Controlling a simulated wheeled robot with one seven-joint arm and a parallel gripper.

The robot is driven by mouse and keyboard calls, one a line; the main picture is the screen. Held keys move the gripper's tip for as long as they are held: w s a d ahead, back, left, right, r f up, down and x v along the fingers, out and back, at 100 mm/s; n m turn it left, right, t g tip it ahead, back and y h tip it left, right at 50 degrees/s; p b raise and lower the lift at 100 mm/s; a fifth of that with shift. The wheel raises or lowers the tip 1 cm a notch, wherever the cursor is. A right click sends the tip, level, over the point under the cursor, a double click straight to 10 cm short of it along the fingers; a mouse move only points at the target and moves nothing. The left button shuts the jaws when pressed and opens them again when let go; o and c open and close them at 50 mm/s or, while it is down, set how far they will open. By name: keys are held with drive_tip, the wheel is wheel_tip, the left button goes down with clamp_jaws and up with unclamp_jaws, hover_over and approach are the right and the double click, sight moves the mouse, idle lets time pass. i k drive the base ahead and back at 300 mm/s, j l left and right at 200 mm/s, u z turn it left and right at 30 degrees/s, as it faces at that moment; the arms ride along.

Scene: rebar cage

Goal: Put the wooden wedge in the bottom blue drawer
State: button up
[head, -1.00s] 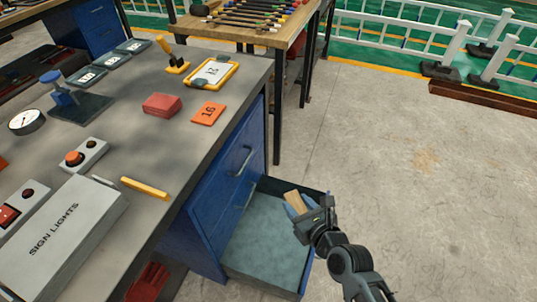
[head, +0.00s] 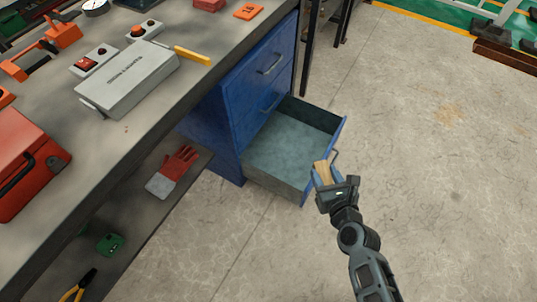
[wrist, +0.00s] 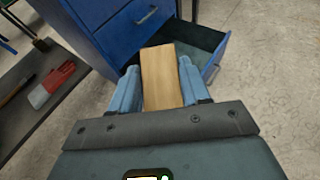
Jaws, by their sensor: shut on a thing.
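The wooden wedge (wrist: 161,75) is held between the two blue fingers of my gripper (wrist: 160,88) in the wrist view. In the head view the wedge (head: 322,173) shows as a tan block at the tip of my gripper (head: 325,178), near the front right edge of the drawer. The bottom blue drawer (head: 262,178) is pulled open, and its visible grey interior looks empty. In the wrist view the open drawer (wrist: 221,50) lies beyond the wedge. The exact height of the wedge relative to the drawer rim is hard to tell.
The blue cabinet (head: 250,75) stands under the grey workbench (head: 150,100), with its upper drawers closed. Red gloves (head: 175,168) lie on a lower shelf.

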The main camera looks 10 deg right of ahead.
sight(290, 171)
drive_tip(key=u, duration=1.55)
drive_tip(key=l+u, duration=0.55)
drive_tip(key=u, duration=0.25)
drive_tip(key=k+l+u, duration=0.1)
drive_tip(key=l+u, duration=0.15)
drive_tip(key=u, duration=0.15)
drive_tip(key=k+l, duration=0.25)
drive_tip(key=l, duration=0.4)
drive_tip(key=k+l, duration=0.3)
drive_tip(key=l, duration=0.35)
drive_tip(key=k+l, duration=0.25)
drive_tip(key=l, duration=0.35)
drive_tip(key=k+l, duration=0.3)
drive_tip(key=l, duration=0.35)
drive_tip(key=k+l, duration=0.25)
drive_tip(key=l, duration=0.4)
drive_tip(key=k+l, duration=0.25)
drive_tip(key=l, duration=0.4)
drive_tip(key=k+l, duration=0.3)
drive_tip(key=l, duration=0.3)
drive_tip(key=k+l, duration=0.25)
drive_tip(key=l, duration=0.4)
